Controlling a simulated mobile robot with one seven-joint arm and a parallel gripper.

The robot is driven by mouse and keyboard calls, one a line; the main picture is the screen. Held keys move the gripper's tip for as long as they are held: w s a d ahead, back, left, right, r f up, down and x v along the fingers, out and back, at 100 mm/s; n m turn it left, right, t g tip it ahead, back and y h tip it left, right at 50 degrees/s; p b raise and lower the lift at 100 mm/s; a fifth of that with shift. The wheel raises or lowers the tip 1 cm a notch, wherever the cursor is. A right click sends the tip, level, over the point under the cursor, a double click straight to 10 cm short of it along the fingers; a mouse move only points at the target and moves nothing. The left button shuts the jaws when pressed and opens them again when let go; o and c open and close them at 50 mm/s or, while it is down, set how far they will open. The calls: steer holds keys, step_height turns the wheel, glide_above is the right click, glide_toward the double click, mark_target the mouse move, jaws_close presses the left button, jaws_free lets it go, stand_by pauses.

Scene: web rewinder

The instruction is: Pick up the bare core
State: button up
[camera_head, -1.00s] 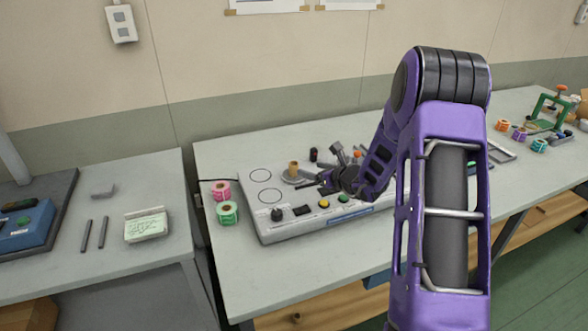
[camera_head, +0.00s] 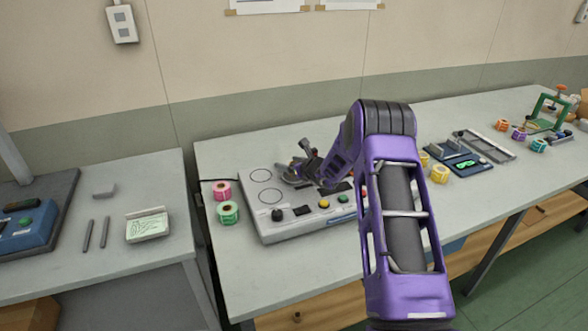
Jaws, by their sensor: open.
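The rewinder (camera_head: 318,222) is a light grey box on the workbench, with two ring marks on its left top and knobs and coloured buttons along its front. My gripper (camera_head: 291,174) is open over the back middle of its top, at the place where the small tan bare core stood on a round metal disc. The core is now mostly or wholly hidden by my gripper, and I cannot tell whether the fingers stand around it or beside it. My purple arm covers the right part of the rewinder.
A pink label roll (camera_head: 222,190) and a green label roll (camera_head: 228,212) stand left of the rewinder. A yellow roll (camera_head: 440,173), a dark blue tray (camera_head: 462,165) and a green stand (camera_head: 547,112) are to the right. The bench front left is clear.

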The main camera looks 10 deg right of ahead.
steer(key=shift+w, duration=0.15)
jaws_close()
stand_by(0.4)
steer(key=shift+r, duration=0.1)
